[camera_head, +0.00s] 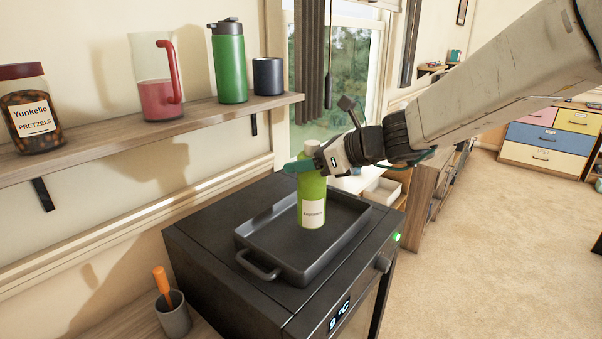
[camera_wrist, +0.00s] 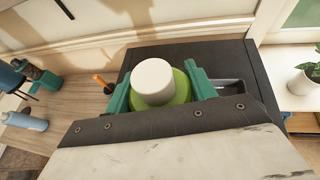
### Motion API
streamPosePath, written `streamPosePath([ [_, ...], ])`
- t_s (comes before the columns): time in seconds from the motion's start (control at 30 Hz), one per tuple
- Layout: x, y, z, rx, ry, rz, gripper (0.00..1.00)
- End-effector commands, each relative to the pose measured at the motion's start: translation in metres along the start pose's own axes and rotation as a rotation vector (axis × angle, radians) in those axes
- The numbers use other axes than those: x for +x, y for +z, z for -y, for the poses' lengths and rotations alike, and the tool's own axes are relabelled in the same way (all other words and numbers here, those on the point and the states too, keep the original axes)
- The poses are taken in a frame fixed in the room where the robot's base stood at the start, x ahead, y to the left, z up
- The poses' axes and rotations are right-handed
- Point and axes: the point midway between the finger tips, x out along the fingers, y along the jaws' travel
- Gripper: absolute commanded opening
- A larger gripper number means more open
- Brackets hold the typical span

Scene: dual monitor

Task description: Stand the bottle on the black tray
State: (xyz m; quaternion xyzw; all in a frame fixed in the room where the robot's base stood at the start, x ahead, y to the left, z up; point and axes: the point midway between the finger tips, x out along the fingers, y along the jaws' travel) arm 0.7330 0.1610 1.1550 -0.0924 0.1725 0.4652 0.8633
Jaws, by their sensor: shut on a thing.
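A light green bottle (camera_head: 312,200) with a white label stands upright over the black tray (camera_head: 262,225). Its base looks to be at the tray's floor; I cannot tell whether it touches. My gripper (camera_head: 305,165) is shut on the bottle near its top, coming in from the right. In the wrist view the bottle's white cap (camera_wrist: 153,80) and green shoulder sit between my two teal fingers (camera_wrist: 160,88). The tray lies on a black oven-like appliance, and part of it shows beside the right finger in the wrist view (camera_wrist: 232,88).
The black appliance (camera_head: 205,240) has a display and knob on its front. A wall shelf (camera_head: 120,137) at left holds a pretzel jar (camera_head: 30,110), a pink pitcher (camera_head: 155,80), a green flask (camera_head: 229,65) and a dark cup (camera_head: 268,76). A grey cup (camera_head: 174,318) with an orange-handled item stands at lower left.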

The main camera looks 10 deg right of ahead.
Motion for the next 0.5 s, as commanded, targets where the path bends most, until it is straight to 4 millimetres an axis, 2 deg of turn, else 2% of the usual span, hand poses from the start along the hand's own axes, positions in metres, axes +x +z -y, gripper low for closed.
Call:
streamPosePath([
  [0.03, 0.007, 0.002, 0.006, 0.0, 0.0, 0.001, 0.0],
  [0.2, 0.018, 0.005, 0.013, 0.0, 0.0, 0.002, 0.0],
  [0.5, 0.03, -0.025, 0.013, 0.0, 0.0, 0.001, 0.0],
])
